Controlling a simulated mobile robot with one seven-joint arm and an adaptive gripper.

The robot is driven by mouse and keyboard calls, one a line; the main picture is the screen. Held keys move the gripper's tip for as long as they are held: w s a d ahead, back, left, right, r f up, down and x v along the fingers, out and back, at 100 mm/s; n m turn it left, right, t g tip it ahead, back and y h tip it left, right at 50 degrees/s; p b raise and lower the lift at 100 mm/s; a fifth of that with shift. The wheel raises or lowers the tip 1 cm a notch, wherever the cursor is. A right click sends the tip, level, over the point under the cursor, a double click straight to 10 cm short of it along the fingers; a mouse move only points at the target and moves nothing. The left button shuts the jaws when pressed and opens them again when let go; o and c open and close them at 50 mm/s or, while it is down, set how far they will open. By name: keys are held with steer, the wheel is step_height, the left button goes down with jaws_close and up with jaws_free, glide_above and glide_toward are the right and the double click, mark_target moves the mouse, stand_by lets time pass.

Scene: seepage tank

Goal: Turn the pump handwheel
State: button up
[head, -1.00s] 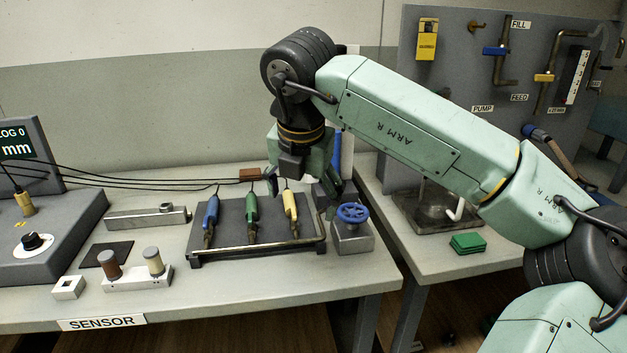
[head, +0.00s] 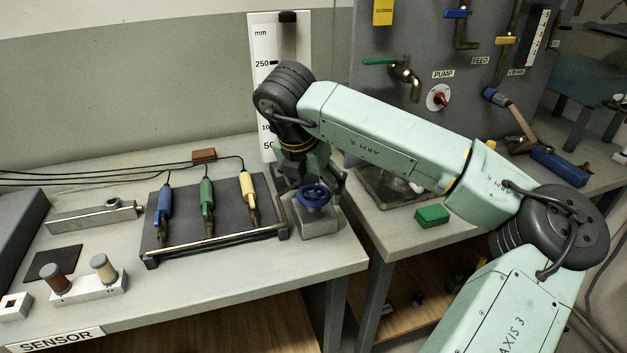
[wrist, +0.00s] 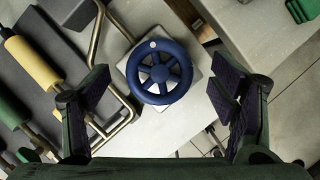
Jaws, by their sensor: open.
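The pump handwheel (head: 314,195) is a blue spoked wheel on a grey metal block (head: 318,224) near the right edge of the sensor bench. In the wrist view the handwheel (wrist: 159,65) shows from above, with a pale dot on its rim. My gripper (wrist: 160,95) is open and empty, its two dark-padded fingers spread to the left and right, with the wheel beyond and between them. In the head view my gripper (head: 318,180) is just behind and above the wheel; its fingers are partly hidden by the arm. I see no contact with the wheel.
A rack (head: 270,232) with blue, green and yellow probes stands close left of the wheel, with a bent metal rail along its edge. A green block (head: 432,216) lies on the bench to the right. A gap separates the two benches.

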steer(key=shift+w+f, duration=0.2)
steer(key=shift+f, duration=0.2)
steer(key=shift+c, duration=0.3)
steer(key=c, duration=1.1)
